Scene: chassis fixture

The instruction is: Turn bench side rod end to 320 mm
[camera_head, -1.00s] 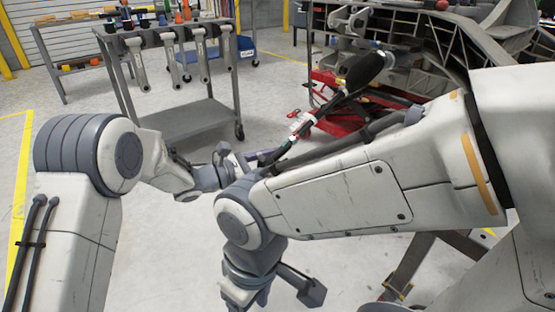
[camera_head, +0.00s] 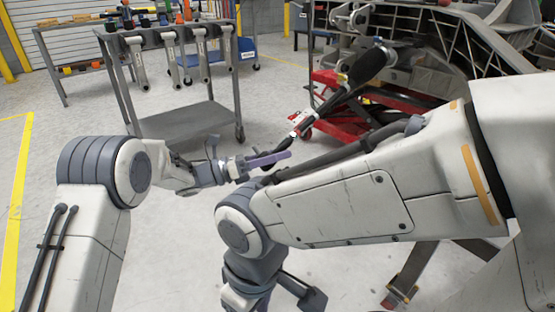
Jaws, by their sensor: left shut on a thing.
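A long black rod (camera_head: 345,95) with a thick dark sleeve at its upper end and a white-and-red collar (camera_head: 299,121) runs down and left from near the chassis. Its lower end reaches my left gripper (camera_head: 268,159). The left gripper, with purple fingers, is shut on the lower part of the rod; my right forearm hides some of the area just below it. My right arm crosses the foreground, and its wrist points down at the bottom edge. The right fingers cannot be made out. I cannot read any length on the rod.
A grey chassis frame (camera_head: 455,50) stands at the back right, with a red wheeled jack or stand (camera_head: 325,78) under it. A grey cart (camera_head: 185,122) with several hanging metal links stands at the back left. The floor between is clear.

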